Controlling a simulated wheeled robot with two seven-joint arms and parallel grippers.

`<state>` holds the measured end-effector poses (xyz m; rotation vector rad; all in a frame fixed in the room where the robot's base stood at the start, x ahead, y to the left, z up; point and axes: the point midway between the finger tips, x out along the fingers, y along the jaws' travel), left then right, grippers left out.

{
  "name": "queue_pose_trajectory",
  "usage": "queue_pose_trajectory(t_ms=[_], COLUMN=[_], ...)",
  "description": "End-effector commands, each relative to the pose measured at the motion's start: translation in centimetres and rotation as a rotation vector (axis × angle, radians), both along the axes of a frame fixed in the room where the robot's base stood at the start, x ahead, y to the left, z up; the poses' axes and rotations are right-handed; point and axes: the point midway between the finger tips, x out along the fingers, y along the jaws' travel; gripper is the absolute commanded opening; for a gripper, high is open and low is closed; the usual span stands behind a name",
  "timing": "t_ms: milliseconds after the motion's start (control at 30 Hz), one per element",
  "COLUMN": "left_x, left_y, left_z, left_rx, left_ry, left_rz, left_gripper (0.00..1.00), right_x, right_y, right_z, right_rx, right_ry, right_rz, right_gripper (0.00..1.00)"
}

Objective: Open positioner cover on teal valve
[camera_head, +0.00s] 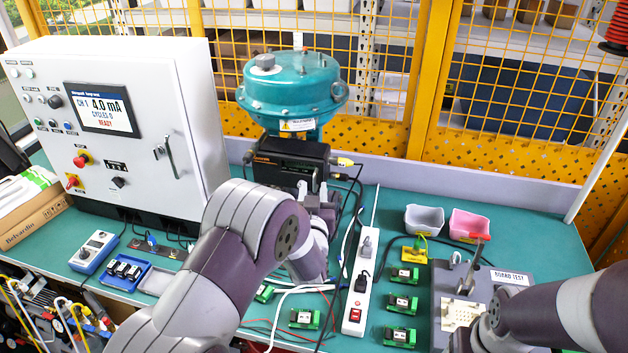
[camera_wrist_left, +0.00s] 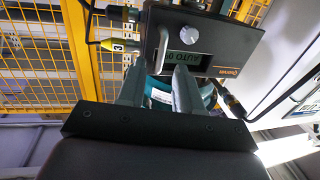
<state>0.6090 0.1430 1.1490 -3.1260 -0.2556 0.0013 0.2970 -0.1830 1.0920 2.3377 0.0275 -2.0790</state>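The teal valve (camera_head: 293,88) stands at the back of the bench. Its black positioner (camera_head: 290,152) sits below the teal housing. In the left wrist view the positioner (camera_wrist_left: 215,45) appears upside down, with a round knob, a small display and a pale handle (camera_wrist_left: 162,48) on its front; its cover looks closed. My left gripper (camera_head: 316,195) is just in front of and below the positioner. In the left wrist view its two fingers (camera_wrist_left: 158,78) are apart and empty, pointing toward the handle. Contact cannot be told. My right arm enters from the right; its gripper is not visible.
A white control cabinet (camera_head: 120,120) stands left of the valve. A power strip (camera_head: 358,285), green boards (camera_head: 402,303), grey bin (camera_head: 424,219) and pink bin (camera_head: 470,226) lie to the right. Cables cross the bench near the positioner. A yellow mesh fence (camera_head: 430,75) stands behind.

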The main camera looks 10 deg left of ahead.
Motion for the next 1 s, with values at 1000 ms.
queue_pose_trajectory(t_ms=[1000], left_x=[2.1], left_y=[0.3], left_z=[0.0], left_rx=[-0.001], left_ry=[0.001], left_rz=[0.0], left_gripper=[0.0], right_x=[0.0], right_y=[0.0], right_z=[0.6], right_rx=[0.0], right_ry=[0.0], right_rz=[0.0], right_gripper=[0.68])
